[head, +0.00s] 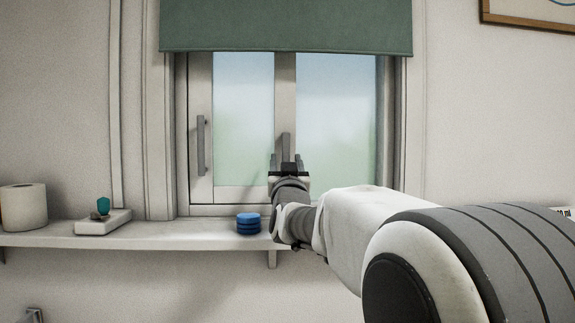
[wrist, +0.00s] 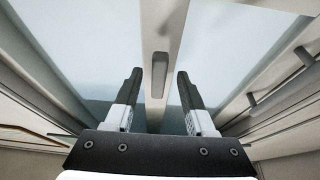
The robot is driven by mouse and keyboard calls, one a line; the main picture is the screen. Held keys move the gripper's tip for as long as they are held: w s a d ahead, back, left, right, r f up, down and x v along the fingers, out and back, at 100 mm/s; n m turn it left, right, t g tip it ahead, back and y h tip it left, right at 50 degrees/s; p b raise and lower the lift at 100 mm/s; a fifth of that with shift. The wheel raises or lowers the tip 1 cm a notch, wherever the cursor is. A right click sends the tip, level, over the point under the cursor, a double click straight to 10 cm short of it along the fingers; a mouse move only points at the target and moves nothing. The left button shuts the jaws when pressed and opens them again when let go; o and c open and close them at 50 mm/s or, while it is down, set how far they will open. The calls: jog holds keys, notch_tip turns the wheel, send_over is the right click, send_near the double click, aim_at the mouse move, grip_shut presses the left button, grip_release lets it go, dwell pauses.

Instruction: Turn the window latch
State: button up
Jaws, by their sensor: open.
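The window latch (head: 285,143) is a grey upright bar on the window's central post, just above my gripper in the head view. In the wrist view the latch (wrist: 158,68) lies lengthwise between my two fingers, with a gap on each side. My gripper (head: 286,161) is open and empty, its fingers on either side of the central post; the open fingers also show in the wrist view (wrist: 160,84). The latch's lower end is hidden behind my gripper in the head view. I cannot tell how far the fingertips are from the latch in depth.
A longer grey handle (head: 200,145) is on the window's left side. A green blind (head: 286,26) covers the window's top. The shelf (head: 170,238) below holds a blue stacked item (head: 248,223), a white tray (head: 104,225) with small things, and a paper roll (head: 23,207).

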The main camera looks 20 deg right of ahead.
jog(key=s+a+p, duration=0.1)
jog(key=s+a, duration=0.2)
jog(key=s, duration=0.8)
jog(key=shift+s+a, duration=0.2)
jog(key=s+a+f+n+g+y, duration=0.2)
jog(key=s+a+f+g+y, duration=0.15)
jog(key=f, duration=0.45)
jog(key=s+a+f+n+g+y, duration=0.1)
jog(key=s+a+f+g+y, duration=0.2)
jog(key=f, duration=0.5)
jog(key=s+f+g+p, duration=0.1)
jog(key=s+f+g, duration=1.1)
jog(key=s, duration=0.8)
notch_tip(320, 180, up, 20)
jog(key=t+p, duration=0.2)
jog(key=p, duration=2)
jog(key=shift+w+a+r, duration=0.15)
jog(key=shift+w+a, duration=0.15)
jog(key=shift+w, duration=0.05)
jog(key=shift+d, duration=0.1)
